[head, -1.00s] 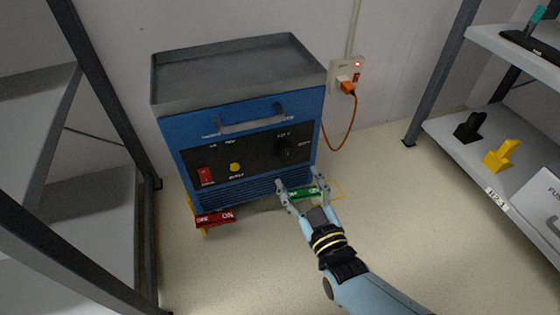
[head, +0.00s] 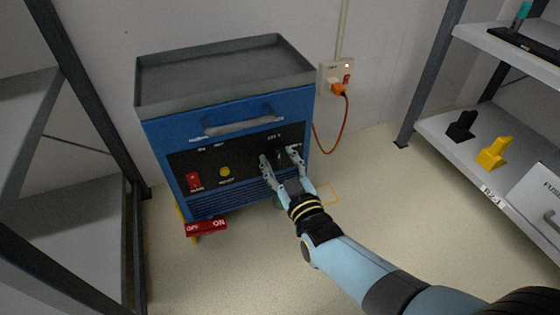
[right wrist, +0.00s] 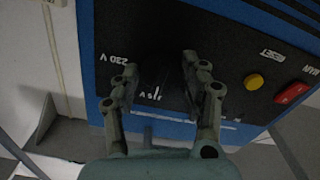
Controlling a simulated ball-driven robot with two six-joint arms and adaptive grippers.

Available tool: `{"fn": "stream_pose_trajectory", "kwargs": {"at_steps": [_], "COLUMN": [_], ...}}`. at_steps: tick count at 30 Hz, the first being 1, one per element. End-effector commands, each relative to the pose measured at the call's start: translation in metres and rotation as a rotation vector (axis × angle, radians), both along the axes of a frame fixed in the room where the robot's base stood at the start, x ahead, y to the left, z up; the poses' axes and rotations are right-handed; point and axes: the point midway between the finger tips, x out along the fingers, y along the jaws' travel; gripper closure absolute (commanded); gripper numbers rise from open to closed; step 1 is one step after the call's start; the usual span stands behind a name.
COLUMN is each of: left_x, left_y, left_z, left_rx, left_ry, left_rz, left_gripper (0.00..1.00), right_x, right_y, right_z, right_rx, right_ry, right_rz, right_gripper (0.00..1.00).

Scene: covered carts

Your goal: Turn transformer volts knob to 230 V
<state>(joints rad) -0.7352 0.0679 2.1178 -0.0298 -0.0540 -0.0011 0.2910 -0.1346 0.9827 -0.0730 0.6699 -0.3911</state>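The blue transformer cart (head: 168,135) stands against the wall, with a black front panel (head: 240,165). The volts knob is dark on the dark panel and hard to make out; it appears as a black shape (head: 280,155) between my right fingertips in the head view. My right gripper (head: 279,158) is open at the panel's right side, its fingers apart on either side of the knob area. In the right wrist view the gripper (right wrist: 160,68) is also open, with the 230 V mark (right wrist: 115,60) beside one finger and the 115 V mark (right wrist: 151,95) between the fingers. The knob's pointing direction cannot be told.
A red switch (head: 194,181) and yellow reset button (head: 225,172) sit left on the panel. An orange cord runs from the wall outlet (head: 337,76). Shelves (head: 440,120) stand at both sides; the floor in front is clear.

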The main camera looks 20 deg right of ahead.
Motion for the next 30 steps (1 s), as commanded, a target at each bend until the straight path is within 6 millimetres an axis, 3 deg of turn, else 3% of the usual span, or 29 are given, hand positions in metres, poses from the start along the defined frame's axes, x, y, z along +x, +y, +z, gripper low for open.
{"fn": "stream_pose_trajectory", "kwargs": {"at_steps": [1,8,20,30], "left_x": [0.0000,-0.0002,-0.0011,0.0021], "left_y": [0.0000,0.0000,0.0002,0.0004], "left_z": [0.0000,-0.0002,-0.0010,0.0026], "left_rx": [0.000,0.000,0.001,0.001], "left_ry": [0.000,0.001,0.012,0.025], "left_rz": [0.000,0.000,0.001,0.003], "left_gripper": [1.00,1.00,1.00,1.00], "right_x": [-0.0002,-0.0004,-0.0006,-0.0007], "right_y": [-0.0001,0.0000,0.0001,0.0008], "right_z": [-0.0002,-0.0004,-0.0006,-0.0007], "right_rx": [0.000,0.000,0.082,0.354], "right_ry": [0.000,0.001,0.004,0.014], "right_rz": [0.000,0.000,0.001,0.000], "right_gripper": [0.65,0.94,0.94,0.94]}}
